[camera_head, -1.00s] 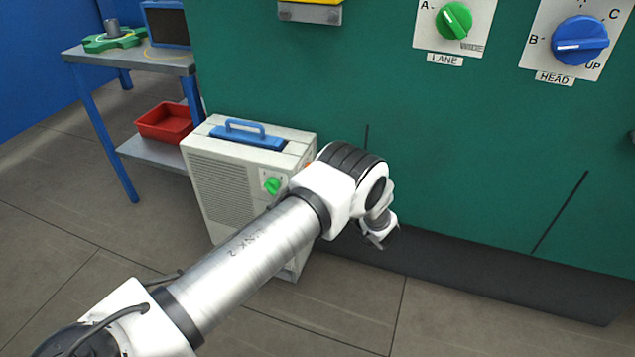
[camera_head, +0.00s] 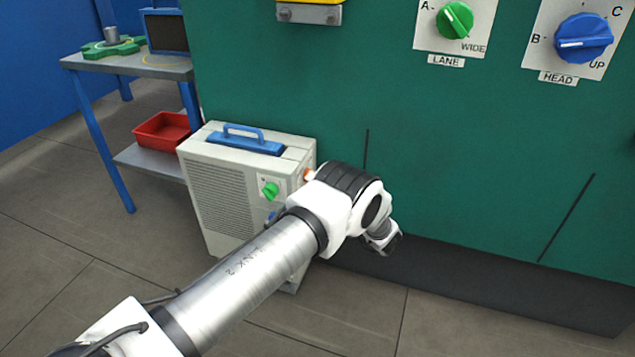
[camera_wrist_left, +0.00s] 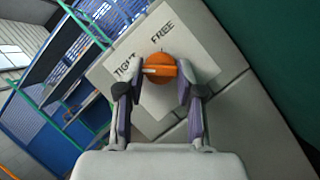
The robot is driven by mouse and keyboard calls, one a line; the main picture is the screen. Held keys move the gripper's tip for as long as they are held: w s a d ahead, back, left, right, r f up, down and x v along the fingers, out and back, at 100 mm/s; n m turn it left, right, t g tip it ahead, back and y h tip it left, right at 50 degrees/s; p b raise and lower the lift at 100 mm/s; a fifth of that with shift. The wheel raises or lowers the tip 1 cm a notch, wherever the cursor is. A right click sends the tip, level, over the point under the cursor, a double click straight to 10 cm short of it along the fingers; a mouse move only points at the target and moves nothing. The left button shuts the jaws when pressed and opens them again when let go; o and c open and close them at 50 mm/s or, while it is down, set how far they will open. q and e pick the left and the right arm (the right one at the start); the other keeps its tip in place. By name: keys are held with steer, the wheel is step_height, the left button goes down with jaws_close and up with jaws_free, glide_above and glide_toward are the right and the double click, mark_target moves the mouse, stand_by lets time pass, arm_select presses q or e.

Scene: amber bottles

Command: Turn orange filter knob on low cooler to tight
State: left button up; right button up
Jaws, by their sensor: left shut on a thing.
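The low cooler (camera_head: 222,205) is a pale grey box beside the green machine wall. Its orange filter knob (camera_wrist_left: 160,68) sits on a pale plate with the words TIGHT and FREE in the left wrist view. The white mark on the knob points left, towards the TIGHT word. My left gripper (camera_wrist_left: 160,74) is shut on the knob, one finger on each side. In the head view, only a bit of the orange knob (camera_head: 309,174) shows past my left arm, which hides most of the grip. My right gripper is not in view.
The cooler also has a green knob (camera_head: 271,191) and a blue top handle (camera_head: 245,140). A metal table (camera_head: 130,66) with a red bin (camera_head: 163,131) below stands to the left. Green LANE (camera_head: 455,20) and blue HEAD (camera_head: 584,38) knobs are on the wall.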

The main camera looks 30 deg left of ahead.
arm_select(q)
steer(key=o, duration=1.1)
steer(key=shift+a+f, duration=0.1)
steer(key=shift+o, duration=0.2)
steer(key=v, duration=1.2)
